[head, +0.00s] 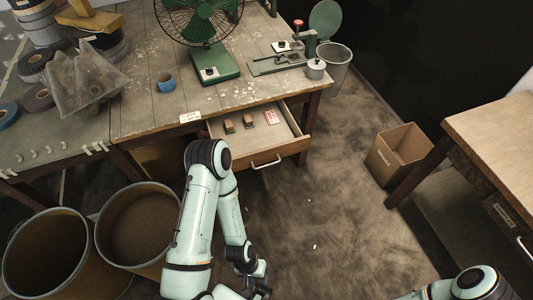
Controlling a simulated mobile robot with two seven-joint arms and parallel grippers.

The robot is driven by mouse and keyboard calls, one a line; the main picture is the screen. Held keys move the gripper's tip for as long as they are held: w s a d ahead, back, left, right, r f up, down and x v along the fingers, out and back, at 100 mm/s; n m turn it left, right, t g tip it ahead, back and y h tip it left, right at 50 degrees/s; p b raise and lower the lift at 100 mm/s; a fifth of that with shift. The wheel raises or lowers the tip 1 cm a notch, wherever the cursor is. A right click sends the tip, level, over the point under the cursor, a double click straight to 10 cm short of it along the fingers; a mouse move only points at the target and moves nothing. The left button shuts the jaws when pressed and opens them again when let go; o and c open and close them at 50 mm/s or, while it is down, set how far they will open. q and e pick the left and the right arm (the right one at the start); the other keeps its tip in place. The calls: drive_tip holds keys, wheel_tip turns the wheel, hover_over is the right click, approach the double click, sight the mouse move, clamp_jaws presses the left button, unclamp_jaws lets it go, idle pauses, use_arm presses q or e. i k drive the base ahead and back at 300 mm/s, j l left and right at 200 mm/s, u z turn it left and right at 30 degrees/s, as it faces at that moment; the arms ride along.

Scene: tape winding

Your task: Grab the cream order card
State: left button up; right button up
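A small pale card with red markings (271,117) lies in the open drawer (283,143) of the worktable, at its right side. Another pale tag with red print (190,117) is at the table's front edge, left of the drawer. I cannot tell for certain which is the cream order card. My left gripper (257,287) hangs low at the bottom middle, over the floor and well apart from both. Its fingers are small and partly hidden, so their opening is unclear. Part of my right arm shows at the bottom right; its gripper is out of view.
Small blocks (229,126) lie in the drawer. A green fan (211,67), a blue tape roll (166,83) and a splicing device (277,64) stand on the worktable (140,110). Two drums (137,225) stand at left, a cardboard box (398,155) at right.

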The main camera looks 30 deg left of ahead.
sight(185, 118)
drive_tip(key=u, duration=1.8)
